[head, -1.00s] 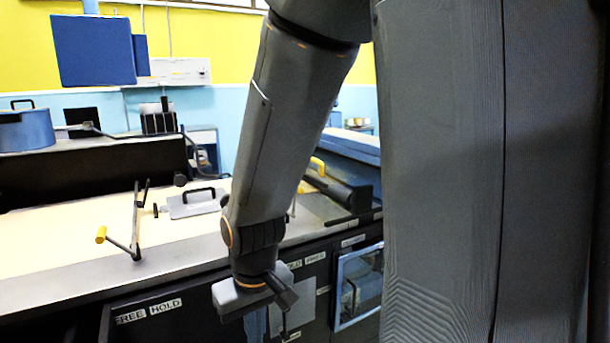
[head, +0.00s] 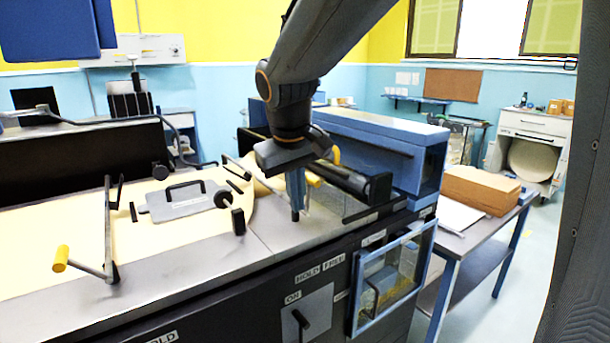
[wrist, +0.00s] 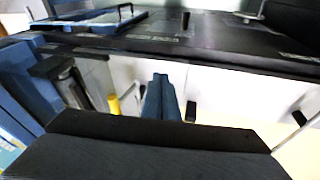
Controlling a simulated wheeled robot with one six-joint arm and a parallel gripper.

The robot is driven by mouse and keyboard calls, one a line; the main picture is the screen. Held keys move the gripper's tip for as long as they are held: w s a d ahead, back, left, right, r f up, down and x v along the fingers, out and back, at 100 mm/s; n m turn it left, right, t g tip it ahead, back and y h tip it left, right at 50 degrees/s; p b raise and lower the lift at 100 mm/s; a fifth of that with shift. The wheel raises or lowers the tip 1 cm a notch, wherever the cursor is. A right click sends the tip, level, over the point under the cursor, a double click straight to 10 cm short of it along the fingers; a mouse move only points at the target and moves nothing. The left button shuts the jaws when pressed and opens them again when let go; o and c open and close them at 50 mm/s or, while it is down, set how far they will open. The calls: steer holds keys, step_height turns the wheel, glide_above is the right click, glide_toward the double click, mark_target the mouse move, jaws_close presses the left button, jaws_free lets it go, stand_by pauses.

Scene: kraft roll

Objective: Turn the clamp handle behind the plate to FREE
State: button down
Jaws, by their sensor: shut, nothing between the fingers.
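A grey plate (head: 185,200) with a black handle lies on the cream paper. A black knob (head: 238,221) stands at the plate's front right. My gripper (head: 296,214) is shut and empty, pointing down above the machine top, right of the plate and apart from the lever. In the wrist view its blue fingers (wrist: 162,100) are together. A HOLD FREE label (head: 320,268) is on the front panel.
A crank with a yellow grip (head: 61,258) stands at the left. A dark roller (head: 350,180) and blue housing (head: 370,145) are right of my gripper. A blue-framed window (head: 392,275) is on the front. A side table (head: 470,235) bears brown stacks.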

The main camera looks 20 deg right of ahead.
steer(key=w+a+r+t+h+b, duration=0.15)
steer(key=w+r, duration=0.25)
steer(key=r, duration=0.9)
steer(key=d+r+p+x, duration=0.1)
steer(key=p+x, duration=0.3)
steer(key=x, duration=0.9)
steer(key=shift+w+d, duration=0.25)
steer(key=shift+d, duration=0.4)
steer(key=shift+d+p, duration=0.15)
steer(key=shift+p, duration=0.15)
steer(key=shift+d+r+y, duration=0.1)
steer(key=shift+d+y, duration=0.05)
steer(key=shift+y, duration=0.1)
steer(key=shift+w+p, duration=0.1)
steer(key=shift+p, duration=0.4)
